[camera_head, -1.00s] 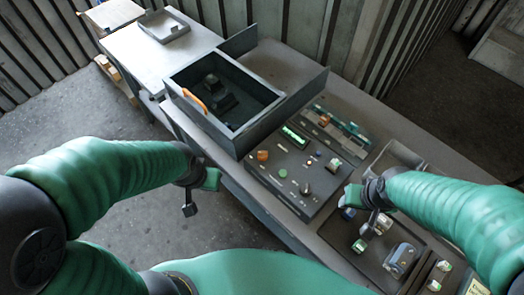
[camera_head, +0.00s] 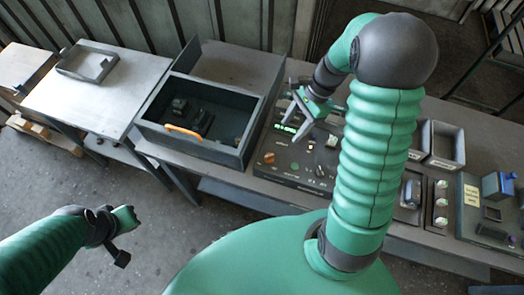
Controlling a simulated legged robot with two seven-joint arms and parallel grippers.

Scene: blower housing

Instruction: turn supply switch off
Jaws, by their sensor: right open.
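The dark control panel (camera_head: 275,178) lies on the bench right of the open box. It carries a lit green display (camera_head: 285,128), an orange knob (camera_head: 268,158), a green button (camera_head: 294,167), a dark knob (camera_head: 320,170) and a white-and-green switch (camera_head: 332,142). I cannot read which one is the supply switch. My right gripper (camera_head: 291,116) is open and empty above the panel's back part, near the display. My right forearm hides the panel's right side. My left gripper (camera_head: 126,238) hangs over the floor at lower left, away from the bench; its jaw opening is unclear.
An open dark box (camera_head: 205,152) with an orange handle (camera_head: 183,132) and black parts inside stands left of the panel. A pale table (camera_head: 95,95) holds a grey tray (camera_head: 86,63). Grey bins (camera_head: 445,146) and a station with a blue part (camera_head: 497,186) are at right.

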